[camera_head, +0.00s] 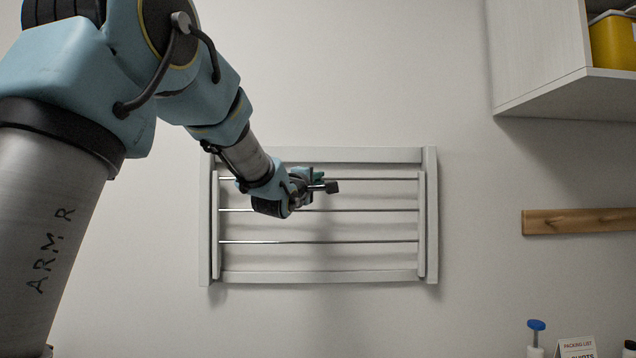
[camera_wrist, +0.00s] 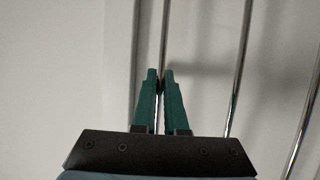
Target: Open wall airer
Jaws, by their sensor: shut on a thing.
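The wall airer (camera_head: 431,215) is a pale grey frame on the wall, with an inner rack (camera_head: 421,225) of thin metal rods. The rack looks close to flat within the frame, though a small tilt is hard to judge. My gripper (camera_head: 319,177) is at the top rod (camera_head: 385,179), near the middle of its length. In the wrist view, the green fingertips of my gripper (camera_wrist: 159,72) are shut on that rod (camera_wrist: 164,40), one on each side. The frame's top rail (camera_wrist: 119,60) runs alongside. My arm and gripper hide the upper left part of the rack.
A white wall cabinet (camera_head: 545,90) with a yellow bin (camera_head: 613,42) is at the upper right. A wooden peg rail (camera_head: 578,222) is right of the airer. A blue-capped bottle (camera_head: 536,338) and a packing-list card (camera_head: 576,348) stand at the lower right. The wall below the airer is clear.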

